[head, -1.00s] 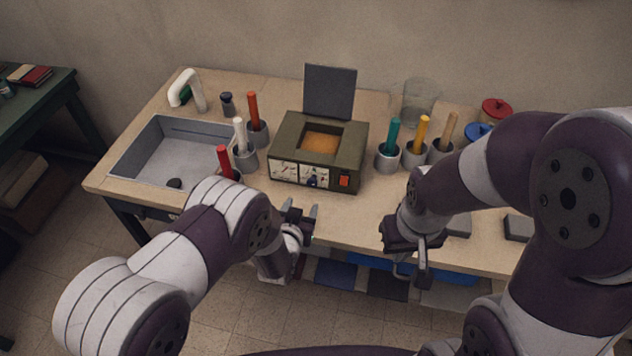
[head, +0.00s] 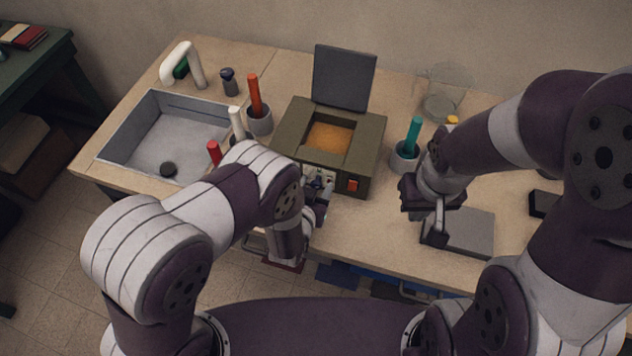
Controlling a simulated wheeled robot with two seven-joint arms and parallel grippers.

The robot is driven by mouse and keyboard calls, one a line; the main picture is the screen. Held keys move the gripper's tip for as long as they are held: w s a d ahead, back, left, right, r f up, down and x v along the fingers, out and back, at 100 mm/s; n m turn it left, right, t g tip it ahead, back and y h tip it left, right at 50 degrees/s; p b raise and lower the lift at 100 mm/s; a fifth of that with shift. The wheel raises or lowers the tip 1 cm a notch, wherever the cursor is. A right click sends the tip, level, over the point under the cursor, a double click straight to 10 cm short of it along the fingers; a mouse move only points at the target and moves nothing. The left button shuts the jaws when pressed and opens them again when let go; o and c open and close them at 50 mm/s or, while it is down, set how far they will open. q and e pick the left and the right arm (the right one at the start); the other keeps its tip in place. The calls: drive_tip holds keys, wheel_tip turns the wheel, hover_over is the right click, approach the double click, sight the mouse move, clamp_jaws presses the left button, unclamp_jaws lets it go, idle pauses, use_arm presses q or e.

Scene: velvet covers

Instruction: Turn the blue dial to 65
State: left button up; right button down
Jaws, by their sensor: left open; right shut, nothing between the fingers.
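The olive-green box machine (head: 368,143) stands on the bench with its dark lid (head: 344,78) raised and an orange-brown filling in its opening. Its front panel (head: 328,172) has dials and a red switch (head: 353,186). The blue dial (head: 317,183) is small and partly hidden by my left gripper. My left gripper (head: 315,205) is open, close in front of the panel; I cannot tell whether it touches the dial. My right gripper (head: 438,225) is shut and empty, to the right of the machine, above a grey flat block (head: 467,232).
Cups with handled tools, one teal (head: 413,135) and one orange-red (head: 254,95), flank the machine. A glass jar (head: 440,100) stands behind at the right.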

use_arm(q)
drive_tip(key=shift+s, duration=0.1)
drive_tip(key=c, duration=1.1)
drive_tip(key=shift+o, duration=0.2)
drive_tip(key=shift+m+y, duration=0.5)
drive_tip(key=shift+m, duration=0.1)
drive_tip(key=o, duration=1.1)
drive_tip(key=shift+c, duration=0.2)
drive_tip(key=shift+r, duration=0.1)
